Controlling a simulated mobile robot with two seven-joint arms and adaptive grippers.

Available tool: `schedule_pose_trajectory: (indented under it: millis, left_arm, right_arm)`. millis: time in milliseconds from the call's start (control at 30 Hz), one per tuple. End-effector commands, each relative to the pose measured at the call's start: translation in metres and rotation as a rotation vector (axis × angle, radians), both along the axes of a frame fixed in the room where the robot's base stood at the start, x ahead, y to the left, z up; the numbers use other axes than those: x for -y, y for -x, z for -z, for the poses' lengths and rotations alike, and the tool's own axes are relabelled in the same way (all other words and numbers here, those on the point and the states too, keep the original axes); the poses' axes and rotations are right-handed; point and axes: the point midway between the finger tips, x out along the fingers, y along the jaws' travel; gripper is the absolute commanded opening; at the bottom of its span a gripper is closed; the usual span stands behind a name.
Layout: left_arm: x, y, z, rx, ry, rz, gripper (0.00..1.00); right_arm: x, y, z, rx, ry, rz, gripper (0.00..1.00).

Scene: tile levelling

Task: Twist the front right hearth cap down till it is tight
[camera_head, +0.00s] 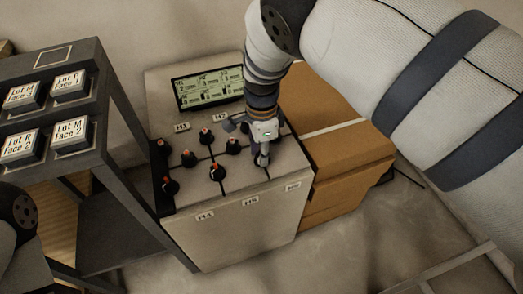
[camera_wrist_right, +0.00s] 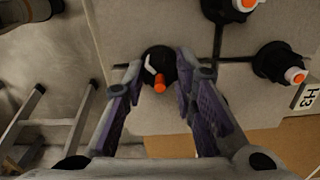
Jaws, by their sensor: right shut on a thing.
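A pale tiled block (camera_head: 245,236) carries several black caps with orange stems on its top. My right gripper (camera_head: 262,160) points down at the front right corner of the top and covers most of the cap there. In the right wrist view, that front right cap (camera_wrist_right: 157,64) is black with an orange stem and a white mark. The two fingers of my right gripper (camera_wrist_right: 160,78) are shut on it from both sides. Whether the cap sits tight against the tile cannot be told. My left gripper is not in view.
Neighbouring caps stand close by, such as the front middle one (camera_head: 217,172). A display (camera_head: 208,88) stands at the back of the block. Cardboard boxes (camera_head: 345,150) are to the right. A dark rack (camera_head: 100,100) with labelled boxes is on the left.

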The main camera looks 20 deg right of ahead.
Motion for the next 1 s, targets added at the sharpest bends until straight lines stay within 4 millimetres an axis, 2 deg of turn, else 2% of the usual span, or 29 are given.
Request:
schedule_pose_trajectory:
  millis: [300,767,800,867,1000]
  left_arm:
    - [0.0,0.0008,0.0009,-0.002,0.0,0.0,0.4]
    - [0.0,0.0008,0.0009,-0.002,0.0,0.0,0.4]
    - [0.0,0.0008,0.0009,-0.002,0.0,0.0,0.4]
    - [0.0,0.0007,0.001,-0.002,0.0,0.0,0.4]
    - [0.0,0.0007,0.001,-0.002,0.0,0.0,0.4]
  right_arm:
    - [0.0002,-0.0002,-0.0001,0.001,0.0,0.082,0.0]
    - [0.0003,-0.0002,-0.0002,0.001,0.001,0.092,0.0]
    - [0.0003,-0.0002,-0.0002,0.001,0.001,0.092,0.32]
    - [0.0003,-0.0002,-0.0002,0.001,0.001,0.091,0.46]
    - [0.0002,-0.0001,-0.0001,0.0,0.0,0.091,0.46]
